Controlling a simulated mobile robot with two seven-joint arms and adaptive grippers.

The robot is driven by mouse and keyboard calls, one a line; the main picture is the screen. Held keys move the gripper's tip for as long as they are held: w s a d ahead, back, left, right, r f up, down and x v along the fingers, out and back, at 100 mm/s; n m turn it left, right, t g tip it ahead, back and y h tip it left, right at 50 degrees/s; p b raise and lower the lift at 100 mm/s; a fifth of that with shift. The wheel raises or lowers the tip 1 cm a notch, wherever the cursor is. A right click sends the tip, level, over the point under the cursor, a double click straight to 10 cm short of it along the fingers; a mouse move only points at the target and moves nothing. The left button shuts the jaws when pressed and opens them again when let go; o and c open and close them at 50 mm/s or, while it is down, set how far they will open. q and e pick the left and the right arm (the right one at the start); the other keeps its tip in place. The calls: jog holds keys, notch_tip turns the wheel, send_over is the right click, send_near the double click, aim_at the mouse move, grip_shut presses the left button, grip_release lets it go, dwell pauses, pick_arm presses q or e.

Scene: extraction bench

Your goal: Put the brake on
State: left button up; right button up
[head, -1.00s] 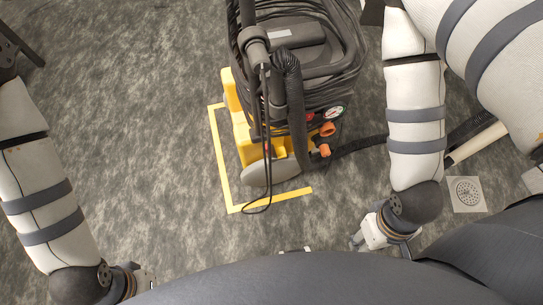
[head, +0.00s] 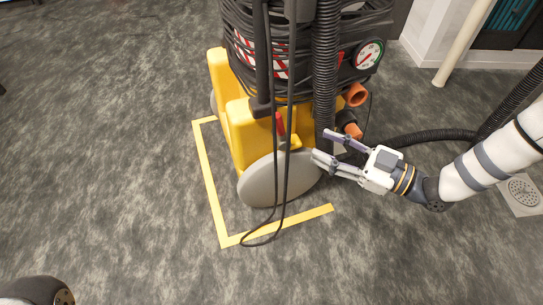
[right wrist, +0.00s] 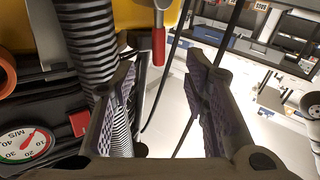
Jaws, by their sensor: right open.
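The yellow machine (head: 222,95) stands on the floor with a grey wheel (head: 262,182) at its near side. A small red-handled lever (head: 280,124), which looks like the brake, sits just above the wheel; in the right wrist view its red grip (right wrist: 159,48) hangs from a metal arm, ahead of the space between the fingers. My right gripper (head: 321,145) is open and empty, just right of the wheel and lever, pointing left. In the right wrist view its fingers (right wrist: 160,100) are spread, with the ribbed hose behind the left one. My left gripper is out of view.
Thin black cables (head: 286,190) hang in front of the wheel. A ribbed hose (head: 325,70) runs down near my right gripper, beside orange ports (head: 355,95) and a gauge (head: 369,55). Yellow floor tape (head: 208,190) marks a corner. The floor at left is clear.

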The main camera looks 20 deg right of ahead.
aim_at(284, 128)
jog(key=b+x, duration=0.3)
jog(key=x, duration=0.8)
jog(key=shift+d, duration=0.15)
jog(key=shift+w+a+r, duration=0.2)
jog(key=shift+w+a, duration=0.2)
jog(key=shift+w, duration=0.1)
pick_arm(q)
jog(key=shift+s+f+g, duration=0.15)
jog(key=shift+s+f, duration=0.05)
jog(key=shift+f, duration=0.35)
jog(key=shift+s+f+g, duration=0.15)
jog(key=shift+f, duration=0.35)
pick_arm(e)
grip_shut()
